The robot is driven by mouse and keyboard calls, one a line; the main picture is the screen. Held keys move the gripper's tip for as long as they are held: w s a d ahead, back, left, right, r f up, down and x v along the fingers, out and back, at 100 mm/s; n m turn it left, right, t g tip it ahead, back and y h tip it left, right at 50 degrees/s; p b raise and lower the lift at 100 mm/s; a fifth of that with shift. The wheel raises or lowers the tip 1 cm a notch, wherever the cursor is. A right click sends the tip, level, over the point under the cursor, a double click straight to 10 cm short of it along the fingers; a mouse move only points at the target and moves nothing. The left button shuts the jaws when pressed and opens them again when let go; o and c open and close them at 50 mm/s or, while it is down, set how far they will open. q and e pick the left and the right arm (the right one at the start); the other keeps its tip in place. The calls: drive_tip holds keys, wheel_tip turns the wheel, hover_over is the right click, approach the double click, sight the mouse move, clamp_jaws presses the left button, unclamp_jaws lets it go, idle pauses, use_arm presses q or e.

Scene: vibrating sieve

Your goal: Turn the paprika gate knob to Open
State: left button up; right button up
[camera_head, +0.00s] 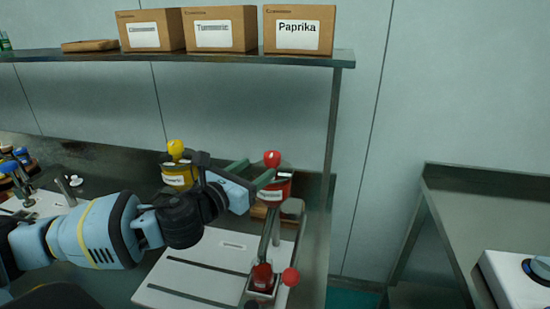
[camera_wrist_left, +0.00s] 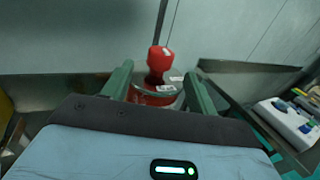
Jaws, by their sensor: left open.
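A red knob (camera_head: 272,158) stands on top of a red canister (camera_head: 275,188) with a white label too small to read, under the shelf's right end. My left gripper (camera_head: 257,169) is open and empty, its green fingers reaching toward the canister from the left. In the left wrist view the red knob (camera_wrist_left: 159,58) and canister (camera_wrist_left: 155,95) lie ahead, between the directions of the two fingers; contact cannot be told. Lower down, a red fitting (camera_head: 262,276) with a red ball (camera_head: 291,277) sits on the white board. No Open marking is readable. My right gripper is not in view.
A yellow canister (camera_head: 178,178) with a yellow knob (camera_head: 175,148) stands left of the red one, close to my left wrist. A shelf (camera_head: 220,55) above carries cardboard boxes, including the Paprika box (camera_head: 298,30). Another table (camera_head: 500,190) stands at the right.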

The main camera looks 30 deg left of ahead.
sight(267, 162)
use_arm(q)
drive_tip(key=shift+w+d, duration=0.2)
drive_tip(key=shift+w, duration=1)
drive_tip(key=shift+w+d, duration=0.15)
drive_tip(key=shift+w, duration=1)
drive_tip(key=shift+w+d, duration=0.2)
drive_tip(key=shift+w, duration=1)
drive_tip(key=c, duration=1)
